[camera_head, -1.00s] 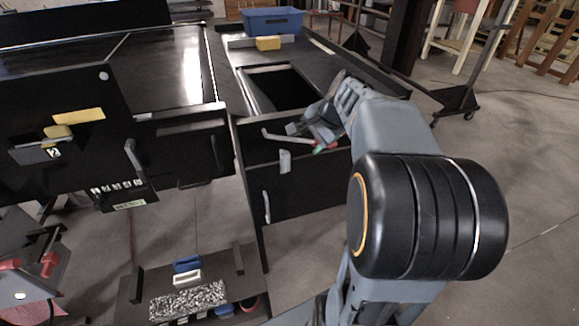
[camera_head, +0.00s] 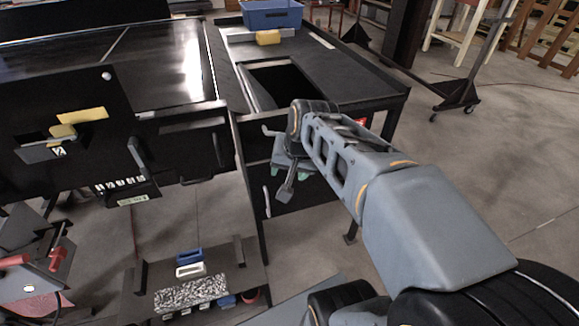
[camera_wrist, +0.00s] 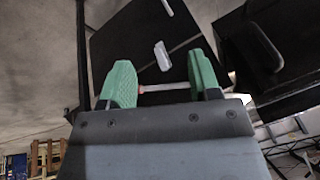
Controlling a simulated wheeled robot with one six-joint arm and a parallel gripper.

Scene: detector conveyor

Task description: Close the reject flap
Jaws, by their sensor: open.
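In the head view, a dark square opening (camera_head: 287,88) in the right-hand black table shows uncovered. A slanted grey-black panel edge (camera_head: 231,83) runs along its left side; I cannot tell if this is the reject flap. A pale lever (camera_head: 269,131) sticks out at the table's front, partly hidden by my arm. My gripper (camera_head: 289,174) is low in front of the table's front panel, pointing down. In the wrist view, its green fingers (camera_wrist: 161,88) are spread. A pale bar (camera_wrist: 173,86) with a reddish end shows across the gap between them; I cannot tell whether it touches them.
A black control panel (camera_head: 75,130) stands at left. A low shelf (camera_head: 150,290) holds small items. A wheeled stand (camera_head: 458,103) is at right on open floor.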

